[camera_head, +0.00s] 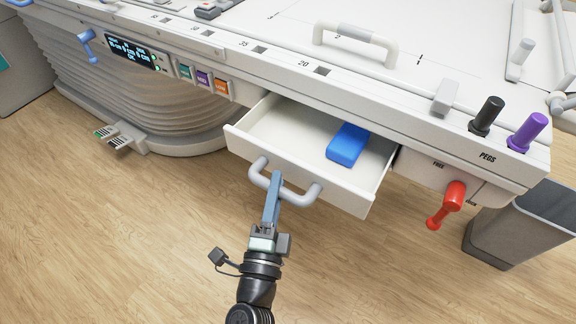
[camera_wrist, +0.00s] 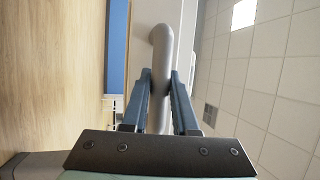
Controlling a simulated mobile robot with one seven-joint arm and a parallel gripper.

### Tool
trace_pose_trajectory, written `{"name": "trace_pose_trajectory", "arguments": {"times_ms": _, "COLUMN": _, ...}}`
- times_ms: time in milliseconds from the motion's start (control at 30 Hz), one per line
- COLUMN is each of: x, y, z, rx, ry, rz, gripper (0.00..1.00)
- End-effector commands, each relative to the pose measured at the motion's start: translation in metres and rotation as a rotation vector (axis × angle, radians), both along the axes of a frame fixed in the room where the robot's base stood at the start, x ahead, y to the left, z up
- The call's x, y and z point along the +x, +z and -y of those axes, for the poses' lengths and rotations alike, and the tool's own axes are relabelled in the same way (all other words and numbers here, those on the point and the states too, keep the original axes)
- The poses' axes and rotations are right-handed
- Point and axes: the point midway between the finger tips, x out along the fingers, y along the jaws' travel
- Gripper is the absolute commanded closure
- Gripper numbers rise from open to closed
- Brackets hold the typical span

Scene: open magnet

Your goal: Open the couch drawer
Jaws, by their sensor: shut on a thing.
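The couch drawer (camera_head: 312,177) stands pulled out from under the couch's top edge, its inside visible from above. A blue block (camera_head: 347,144) lies inside it toward the right. The drawer's grey U-shaped handle (camera_head: 301,199) is on its front. My gripper (camera_head: 274,184) is shut on the left part of this handle. In the wrist view, the fingers of my gripper (camera_wrist: 160,85) lie on either side of the grey handle bar (camera_wrist: 163,50).
A red lever (camera_head: 447,204) hangs right of the drawer below the couch edge. A grey bin (camera_head: 522,225) stands on the floor at the right. Black (camera_head: 487,115) and purple (camera_head: 528,131) pegs stand on the couch's right corner. The wooden floor before the drawer is clear apart from my arm.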

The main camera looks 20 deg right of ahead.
Motion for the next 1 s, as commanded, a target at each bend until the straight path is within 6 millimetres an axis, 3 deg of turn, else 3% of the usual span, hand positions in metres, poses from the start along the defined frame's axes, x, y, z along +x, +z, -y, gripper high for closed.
{"name": "trace_pose_trajectory", "arguments": {"times_ms": 200, "x": -0.026, "y": 0.001, "z": -0.032, "rx": 0.0, "ry": 0.0, "rz": -0.002, "gripper": 1.0}}
{"name": "trace_pose_trajectory", "arguments": {"times_ms": 400, "x": -0.041, "y": 0.001, "z": -0.051, "rx": 0.0, "ry": -0.002, "rz": -0.001, "gripper": 1.0}}
{"name": "trace_pose_trajectory", "arguments": {"times_ms": 967, "x": -0.049, "y": 0.0, "z": -0.06, "rx": -0.001, "ry": -0.004, "rz": 0.001, "gripper": 1.0}}
{"name": "trace_pose_trajectory", "arguments": {"times_ms": 1000, "x": -0.049, "y": 0.0, "z": -0.06, "rx": -0.001, "ry": -0.004, "rz": 0.001, "gripper": 0.69}}
